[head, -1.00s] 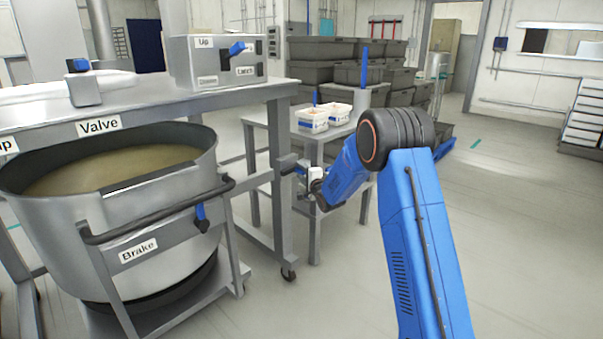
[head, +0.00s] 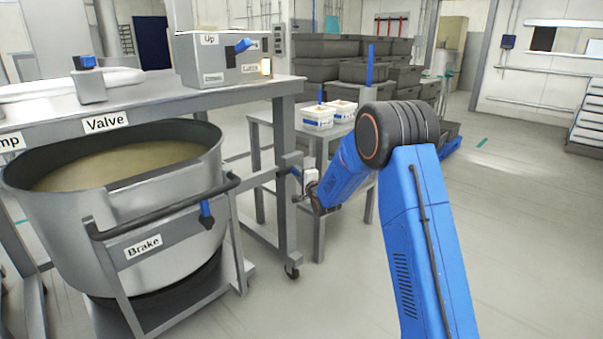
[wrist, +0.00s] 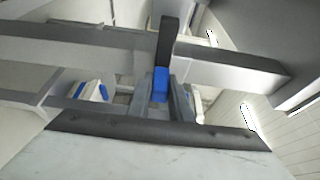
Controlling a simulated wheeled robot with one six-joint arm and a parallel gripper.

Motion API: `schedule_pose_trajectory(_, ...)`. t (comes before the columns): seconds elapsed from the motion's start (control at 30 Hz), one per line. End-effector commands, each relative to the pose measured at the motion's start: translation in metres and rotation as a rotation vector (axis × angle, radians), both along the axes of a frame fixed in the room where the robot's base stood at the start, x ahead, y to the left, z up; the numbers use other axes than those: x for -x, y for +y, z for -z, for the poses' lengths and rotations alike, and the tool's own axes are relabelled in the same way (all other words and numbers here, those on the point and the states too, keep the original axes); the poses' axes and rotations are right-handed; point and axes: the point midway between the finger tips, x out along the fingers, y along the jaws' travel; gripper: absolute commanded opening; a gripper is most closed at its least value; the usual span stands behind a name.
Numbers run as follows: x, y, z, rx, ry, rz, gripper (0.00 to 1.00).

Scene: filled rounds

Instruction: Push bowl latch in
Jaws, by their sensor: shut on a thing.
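The large steel bowl (head: 185,232) with pale brown contents sits in a wheeled frame at the left in the head view. The latch is a blue grip (wrist: 160,84) on a dark bar in the wrist view, beside the frame's grey rail. My gripper (wrist: 161,98) is shut on the blue grip. In the head view my gripper (head: 300,185) is at the right leg of the grey stand, with the blue grip small at its tip. The exact seating of the latch cannot be made out.
A control box (head: 222,60) stands on the grey stand, with a glowing lamp (head: 266,67) by its Latch label. A small table (head: 262,122) with white tubs stands behind my gripper. A Brake lever (head: 206,215) hangs on the bowl frame. The floor at the right is clear.

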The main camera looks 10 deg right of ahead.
Motion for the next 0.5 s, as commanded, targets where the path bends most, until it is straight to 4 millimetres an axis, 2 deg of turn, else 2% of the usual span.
schedule_pose_trajectory(0.1, 0.0018, 0.0019, 0.0025, 0.001, 0.004, -0.004, 0.0)
schedule_pose_trajectory(0.13, 0.0018, 0.002, 0.0026, 0.001, 0.005, -0.004, 0.21)
schedule_pose_trajectory(0.2, 0.0019, 0.0019, 0.0026, 0.001, 0.005, -0.004, 0.38)
schedule_pose_trajectory(0.5, 0.0016, 0.001, 0.0016, 0.001, 0.003, -0.002, 0.38)
